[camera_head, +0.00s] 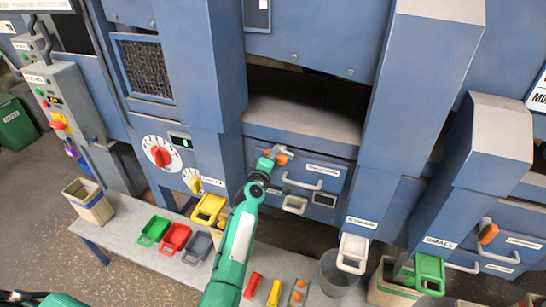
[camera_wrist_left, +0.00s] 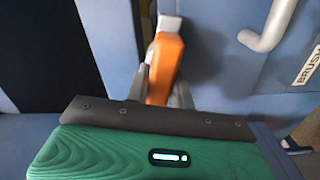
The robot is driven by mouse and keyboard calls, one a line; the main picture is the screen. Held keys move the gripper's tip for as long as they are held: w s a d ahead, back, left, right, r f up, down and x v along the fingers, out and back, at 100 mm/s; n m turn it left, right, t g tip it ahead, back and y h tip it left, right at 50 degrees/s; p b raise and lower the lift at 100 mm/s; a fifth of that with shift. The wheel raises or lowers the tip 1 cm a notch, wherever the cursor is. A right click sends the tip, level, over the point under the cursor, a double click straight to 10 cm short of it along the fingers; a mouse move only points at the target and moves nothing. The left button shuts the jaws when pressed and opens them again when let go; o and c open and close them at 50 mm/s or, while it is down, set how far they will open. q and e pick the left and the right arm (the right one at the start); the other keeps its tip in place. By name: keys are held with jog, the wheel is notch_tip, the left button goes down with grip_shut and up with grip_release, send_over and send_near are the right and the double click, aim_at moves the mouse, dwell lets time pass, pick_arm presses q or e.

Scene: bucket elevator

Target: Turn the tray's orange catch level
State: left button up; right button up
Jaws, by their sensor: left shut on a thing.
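The orange catch (camera_head: 283,159) is at the upper left of the blue tray front (camera_head: 325,172), under the dark opening in the middle of the machine. My left gripper (camera_head: 273,154) is at the catch, and its arm hides part of that corner. In the left wrist view the orange catch (camera_wrist_left: 164,62) stands between the two grey fingers (camera_wrist_left: 160,88) of my left gripper, which are shut on it. There it looks nearly upright with a slight tilt. The tray's pale handle (camera_head: 302,184) is to the right of the catch. My right gripper is not in view.
A second orange catch (camera_head: 488,234) is on another tray front at the right. A grey bench (camera_head: 125,222) below carries green, red, grey and yellow scoops, small blocks and a grey bucket (camera_head: 338,272). A blue column (camera_head: 385,120) juts out right of the opening.

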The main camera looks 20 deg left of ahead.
pick_arm(q)
jog(key=shift+f+n, duration=0.2)
jog(key=shift+n, duration=1)
jog(key=o, duration=1)
